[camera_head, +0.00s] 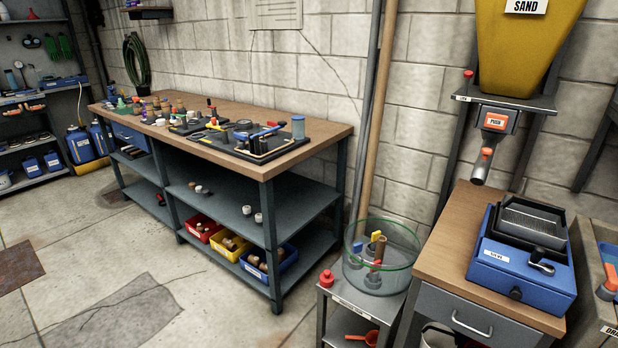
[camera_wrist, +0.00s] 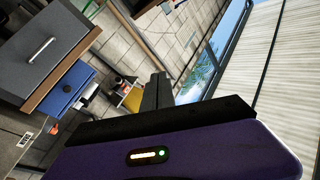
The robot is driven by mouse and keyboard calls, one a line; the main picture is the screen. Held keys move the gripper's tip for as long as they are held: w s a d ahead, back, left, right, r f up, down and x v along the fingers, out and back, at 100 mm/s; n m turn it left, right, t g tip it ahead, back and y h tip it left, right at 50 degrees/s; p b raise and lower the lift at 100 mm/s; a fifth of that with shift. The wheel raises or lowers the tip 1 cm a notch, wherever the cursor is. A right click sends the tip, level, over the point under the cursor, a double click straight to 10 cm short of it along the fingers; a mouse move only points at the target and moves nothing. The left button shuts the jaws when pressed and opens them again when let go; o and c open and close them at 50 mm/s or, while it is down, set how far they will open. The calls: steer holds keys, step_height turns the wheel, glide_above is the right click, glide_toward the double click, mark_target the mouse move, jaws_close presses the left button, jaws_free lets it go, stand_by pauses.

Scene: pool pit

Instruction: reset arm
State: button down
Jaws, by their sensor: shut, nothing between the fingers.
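My gripper (camera_wrist: 157,86) shows in the wrist view as dark fingers shut together, with nothing between them. Behind the fingers is the dark and purple wrist housing with a small lit indicator. The gripper is raised and tilted, with the room appearing rotated around it, and it touches nothing that I can see. My arm and gripper do not show in the head view.
A long workbench (camera_head: 333,128) with tools stands along the block wall. A glass tank (camera_head: 402,258) sits on a small stand. A blue machine (camera_head: 498,262) rests on a wooden-topped cabinet (camera_head: 437,248) below a yellow sand hopper (camera_head: 520,50). Open floor (camera_head: 215,300) lies at lower left.

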steer(key=s+d+r+n+g+p, duration=0.1)
steer(key=s+r+n+g+p, duration=0.1)
steer(key=s, duration=0.9)
steer(key=s+d+r+n+g+h+p, duration=0.1)
steer(key=s+r+n+g+p, duration=0.1)
steer(key=s, duration=0.9)
step_height(320, 180, up, 2)
steer(key=shift+s+d+r+g+p, duration=0.15)
steer(key=shift+s+g+p, duration=0.15)
steer(key=shift+g+p, duration=0.6)
